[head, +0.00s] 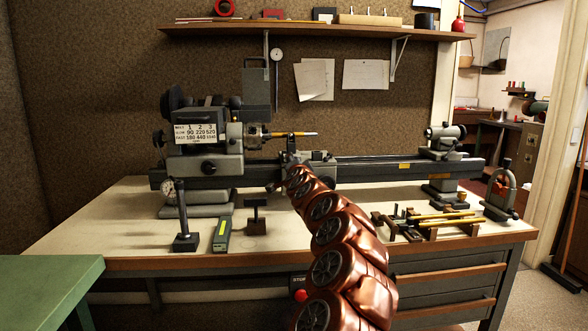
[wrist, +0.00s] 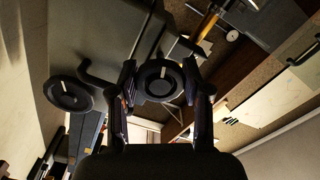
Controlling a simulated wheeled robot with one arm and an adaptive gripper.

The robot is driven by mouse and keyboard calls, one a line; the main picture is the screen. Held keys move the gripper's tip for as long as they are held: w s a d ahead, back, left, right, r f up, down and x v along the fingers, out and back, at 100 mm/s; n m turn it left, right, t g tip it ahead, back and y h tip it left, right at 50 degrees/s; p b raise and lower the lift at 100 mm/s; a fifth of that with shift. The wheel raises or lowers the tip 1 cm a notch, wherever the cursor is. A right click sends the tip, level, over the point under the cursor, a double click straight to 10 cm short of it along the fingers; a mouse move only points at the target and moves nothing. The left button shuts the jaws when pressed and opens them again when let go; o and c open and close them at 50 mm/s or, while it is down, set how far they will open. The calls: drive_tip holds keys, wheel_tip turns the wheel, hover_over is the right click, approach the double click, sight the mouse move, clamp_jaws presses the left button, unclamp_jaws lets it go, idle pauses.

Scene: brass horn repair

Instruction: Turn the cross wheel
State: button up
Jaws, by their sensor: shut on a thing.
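The cross wheel (wrist: 160,88) is a round black disc with a pale mark on its face. In the wrist view it sits between the two fingers of my gripper (wrist: 160,75), one finger on each side of its rim. My gripper is shut on it. In the head view my copper arm reaches to the carriage of the small lathe (head: 345,169), and my arm hides most of the gripper and the wheel. A second dark wheel (wrist: 68,93) shows left of my gripper in the wrist view, apart from it.
The lathe headstock (head: 205,140) stands left of my arm, the tailstock (head: 441,143) to the right. On the bench (head: 130,215) in front are a dial gauge on a stand (head: 180,215), a green-topped block (head: 222,234) and a rack with brass rods (head: 440,219). A shelf (head: 320,31) hangs above.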

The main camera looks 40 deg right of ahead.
drive_tip(key=shift+m, duration=1.2)
drive_tip(key=o, duration=1.2)
drive_tip(key=shift+v, duration=6.05)
